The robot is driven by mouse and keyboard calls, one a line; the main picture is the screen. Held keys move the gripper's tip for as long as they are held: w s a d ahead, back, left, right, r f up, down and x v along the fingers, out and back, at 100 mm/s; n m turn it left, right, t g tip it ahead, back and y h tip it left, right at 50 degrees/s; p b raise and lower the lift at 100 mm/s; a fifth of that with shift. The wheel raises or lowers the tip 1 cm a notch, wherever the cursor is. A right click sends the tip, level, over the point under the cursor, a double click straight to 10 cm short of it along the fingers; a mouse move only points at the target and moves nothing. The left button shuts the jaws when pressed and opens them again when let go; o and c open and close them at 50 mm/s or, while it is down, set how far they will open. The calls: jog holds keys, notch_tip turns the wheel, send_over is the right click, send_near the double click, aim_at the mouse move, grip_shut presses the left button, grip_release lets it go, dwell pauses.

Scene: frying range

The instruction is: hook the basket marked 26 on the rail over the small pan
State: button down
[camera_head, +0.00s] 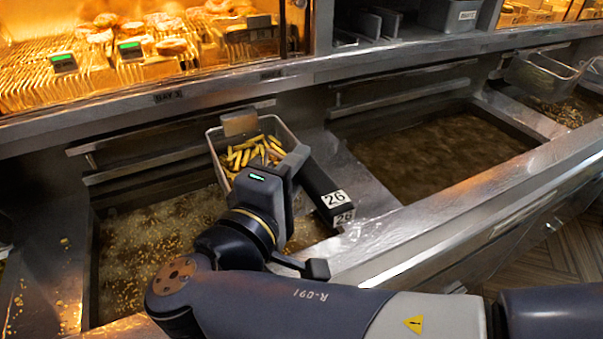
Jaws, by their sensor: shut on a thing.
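The basket marked 26 is a grey metal basket (214,147) with yellow fries in it. Its dark handle (322,185) slopes toward the front and carries the 26 labels. My gripper (296,163) is shut on the handle near the basket; its body hides part of both. The basket is over the back right of the left pan (150,245), which holds bubbling oil with crumbs. A plate at the basket's back overlaps the rail (165,145) behind this pan; I cannot tell whether it is hooked. The middle pan (435,150) holds calm brown oil and has its own rail (400,97).
Another basket (540,75) is over the pan at the far right. A heated display (150,55) of fried food and a metal ledge (390,62) run along the back. A metal divider (362,185) separates the left and middle pans. The space above the middle pan is clear.

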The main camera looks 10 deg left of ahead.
jog(key=shift+w+a+f, duration=0.35)
jog(key=shift+w+a, duration=0.6)
jog(key=shift+w, duration=0.6)
jog(key=shift+w+a+f, duration=0.35)
jog(key=shift+w+a, duration=0.6)
jog(key=shift+w, duration=0.6)
jog(key=shift+w+a+f, duration=0.35)
jog(key=shift+w+a, duration=0.6)
jog(key=shift+w, duration=0.6)
jog(key=shift+f+b, duration=0.55)
jog(key=shift+f, duration=0.05)
jog(key=c, duration=1.2)
grip_release()
jog(key=shift+o, duration=0.2)
jog(key=shift+f, duration=0.1)
jog(key=b+v, duration=0.1)
jog(key=v, duration=1)
jog(key=shift+b, duration=0.4)
jog(key=shift+w, duration=0.15)
jog(key=shift+p+x, duration=0.45)
jog(key=shift+x, duration=2.4)
